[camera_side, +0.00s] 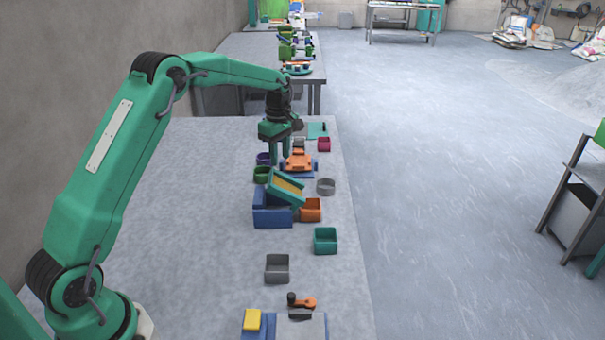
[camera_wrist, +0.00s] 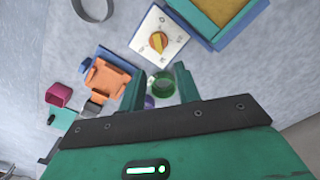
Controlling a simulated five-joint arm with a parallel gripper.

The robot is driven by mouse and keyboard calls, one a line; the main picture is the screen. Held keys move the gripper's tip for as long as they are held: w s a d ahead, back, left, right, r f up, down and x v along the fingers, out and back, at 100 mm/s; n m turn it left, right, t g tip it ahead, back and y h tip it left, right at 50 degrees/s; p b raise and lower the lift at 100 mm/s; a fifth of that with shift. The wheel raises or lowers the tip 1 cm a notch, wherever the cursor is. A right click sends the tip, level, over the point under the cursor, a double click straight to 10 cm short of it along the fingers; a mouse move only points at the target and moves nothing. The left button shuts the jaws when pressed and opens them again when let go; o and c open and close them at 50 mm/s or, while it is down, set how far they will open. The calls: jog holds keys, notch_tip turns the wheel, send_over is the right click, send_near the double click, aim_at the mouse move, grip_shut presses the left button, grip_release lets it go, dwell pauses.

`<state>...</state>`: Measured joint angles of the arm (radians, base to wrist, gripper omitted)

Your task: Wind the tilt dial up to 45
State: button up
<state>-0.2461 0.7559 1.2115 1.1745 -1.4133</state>
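The tilt dial (camera_wrist: 158,42) is an orange round knob with a yellow bar across it, on a white plate with dark marks; the marks are too small to read surely. It shows in the upper middle of the wrist view and cannot be made out in the side view. Beside it is a teal-framed tray with a yellow bed (camera_wrist: 216,12), which stands tilted on a blue base (camera_side: 272,218) in the side view. My gripper (camera_wrist: 158,74) is open and empty, its fingertips just short of the dial plate. In the side view, my gripper (camera_side: 280,158) points down behind the tray.
An orange fixture on a blue base (camera_side: 299,165) stands close to my gripper. Small bins surround the tray: green (camera_side: 261,174), grey (camera_side: 326,187), orange (camera_side: 311,209) and teal (camera_side: 325,241). A dark grey bin (camera_side: 277,268) is nearer. The table's left side is clear.

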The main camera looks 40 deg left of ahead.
jog(key=shift+f, duration=0.1)
jog(key=shift+f, duration=3.8)
grip_shut()
